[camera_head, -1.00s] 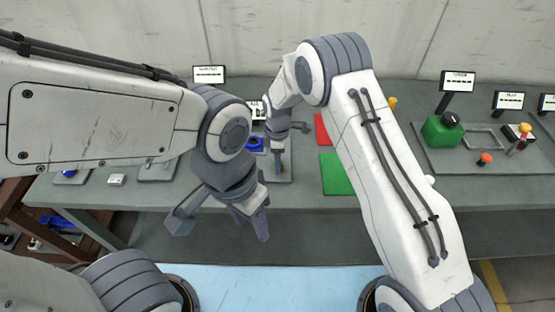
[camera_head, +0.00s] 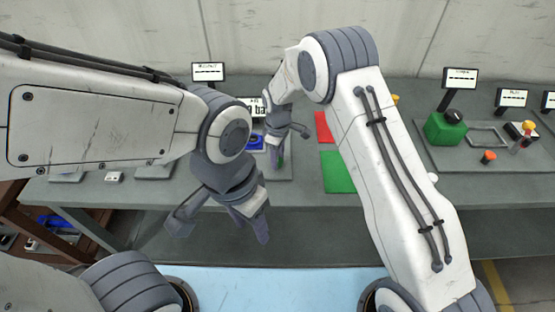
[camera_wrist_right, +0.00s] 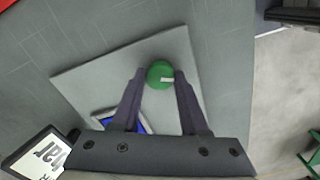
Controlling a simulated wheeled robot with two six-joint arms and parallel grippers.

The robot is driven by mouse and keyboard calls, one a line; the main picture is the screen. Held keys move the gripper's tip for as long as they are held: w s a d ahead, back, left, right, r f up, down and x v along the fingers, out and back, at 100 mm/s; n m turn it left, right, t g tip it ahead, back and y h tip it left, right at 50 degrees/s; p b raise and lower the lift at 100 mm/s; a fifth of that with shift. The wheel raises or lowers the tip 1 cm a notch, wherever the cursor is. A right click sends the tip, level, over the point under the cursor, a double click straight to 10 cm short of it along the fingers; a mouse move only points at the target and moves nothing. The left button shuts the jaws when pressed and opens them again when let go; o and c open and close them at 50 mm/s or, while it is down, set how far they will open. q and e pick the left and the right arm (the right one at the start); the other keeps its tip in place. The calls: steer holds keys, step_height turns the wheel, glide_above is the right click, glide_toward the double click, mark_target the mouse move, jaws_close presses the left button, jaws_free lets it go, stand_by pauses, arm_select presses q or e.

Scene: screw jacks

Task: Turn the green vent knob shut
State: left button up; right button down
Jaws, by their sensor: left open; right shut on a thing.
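The green vent knob (camera_wrist_right: 160,74) is round with a small white mark on its top. It stands on a grey plate (camera_wrist_right: 85,82) in the right wrist view. My right gripper (camera_wrist_right: 159,76) has a finger on each side of the knob and is shut on it. My left gripper (camera_head: 222,226) is open and empty, in front of the table's front edge.
A small display (camera_wrist_right: 38,153) reading "bar" and a blue part (camera_wrist_right: 108,118) are close by the knob. Red (camera_head: 323,127) and green (camera_head: 337,172) mats lie to the right. A panel with a green box (camera_head: 441,129) and black knob stands farther right.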

steer(key=m+b, duration=0.1)
steer(key=m, duration=0.5)
steer(key=shift+b, duration=0.3)
steer(key=m, duration=0.3)
steer(key=shift+m+b, duration=0.3)
steer(key=shift+m, duration=0.1)
steer(key=shift+w+r+m, duration=0.1)
steer(key=shift+m, duration=1.4)
steer(key=shift+c, duration=2.1)
jaws_free()
step_height(320, 180, up, 10)
steer(key=b, duration=0.2)
steer(key=shift+r+b, duration=0.25)
steer(key=shift+b, duration=0.05)
